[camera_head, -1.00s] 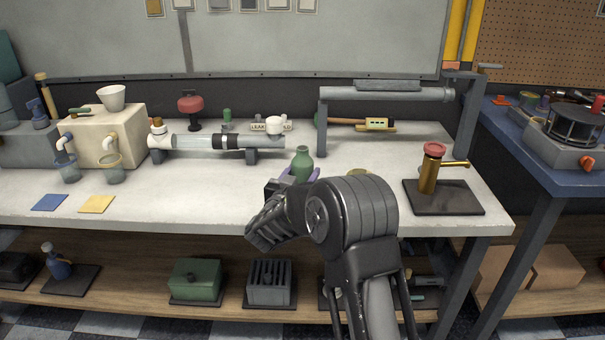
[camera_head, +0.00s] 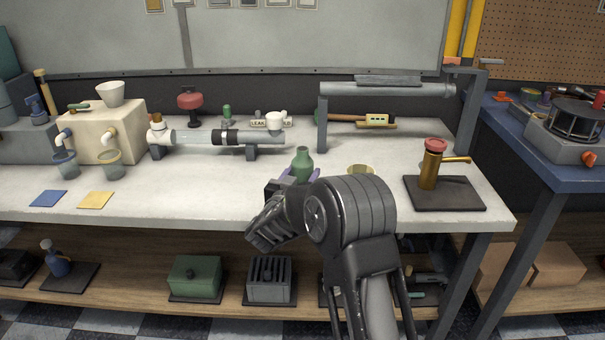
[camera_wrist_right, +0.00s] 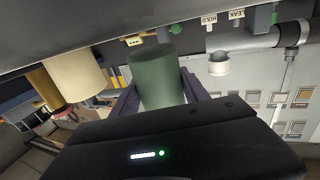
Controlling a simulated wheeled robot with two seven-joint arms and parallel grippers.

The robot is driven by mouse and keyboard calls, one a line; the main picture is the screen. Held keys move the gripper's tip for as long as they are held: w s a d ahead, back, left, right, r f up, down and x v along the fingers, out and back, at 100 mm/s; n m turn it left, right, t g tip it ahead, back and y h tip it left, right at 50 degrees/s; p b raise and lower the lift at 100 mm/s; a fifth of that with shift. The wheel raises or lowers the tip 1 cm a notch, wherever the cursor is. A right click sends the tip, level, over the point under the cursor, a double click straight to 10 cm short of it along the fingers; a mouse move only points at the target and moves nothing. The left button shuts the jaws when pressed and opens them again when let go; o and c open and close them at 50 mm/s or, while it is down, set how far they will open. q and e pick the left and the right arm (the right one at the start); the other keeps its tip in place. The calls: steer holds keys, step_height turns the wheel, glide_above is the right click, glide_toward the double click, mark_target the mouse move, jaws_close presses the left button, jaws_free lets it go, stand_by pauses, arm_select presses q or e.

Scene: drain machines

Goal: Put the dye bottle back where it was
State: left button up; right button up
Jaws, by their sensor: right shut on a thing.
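The dye bottle is most likely the green bottle (camera_head: 302,166) at the middle of the white bench, near its front. It looks upright in the head view. My right gripper (camera_head: 290,178) is shut on it, with purple fingers on either side. In the right wrist view the green bottle (camera_wrist_right: 157,78) stands between the fingers (camera_wrist_right: 158,92). My arm hides part of the bench, and I cannot tell whether the bottle's base touches it. My left gripper is out of view.
A brass-coloured round cup (camera_head: 361,169) sits just right of the bottle, partly behind my arm. A brass pump (camera_head: 430,168) on a dark plate stands farther right. A horizontal pipe (camera_head: 190,137) lies behind left. Bare bench lies left of the bottle.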

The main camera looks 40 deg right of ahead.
steer(key=shift+f+b, duration=0.3)
steer(key=shift+f, duration=0.2)
stand_by(0.7)
steer(key=shift+a, duration=0.55)
steer(key=a+n+t+y, duration=0.1)
steer(key=a, duration=0.4)
steer(key=a+n+t+y, duration=0.1)
steer(key=a, duration=0.4)
steer(key=s+a+r+n+t+y, duration=0.1)
steer(key=a+t+y, duration=0.1)
steer(key=a, duration=0.3)
steer(key=shift+r+n, duration=0.1)
steer(key=shift+n, duration=0.3)
steer(key=s+a+n+t+y, duration=0.1)
steer(key=s+a+n+y, duration=0.15)
steer(key=a, duration=0.45)
steer(key=s+a+n+t+y, duration=0.1)
steer(key=s+a+t+y, duration=0.15)
steer(key=a, duration=0.35)
step_height(320, 180, up, 9)
steer(key=w+n+y+p, duration=0.2)
steer(key=y+p, duration=0.3)
steer(key=p, duration=1.4)
steer(key=shift+r+n+y, duration=0.15)
steer(key=shift+n+y, duration=0.25)
steer(key=shift+n, duration=0.45)
steer(key=shift+a, duration=0.15)
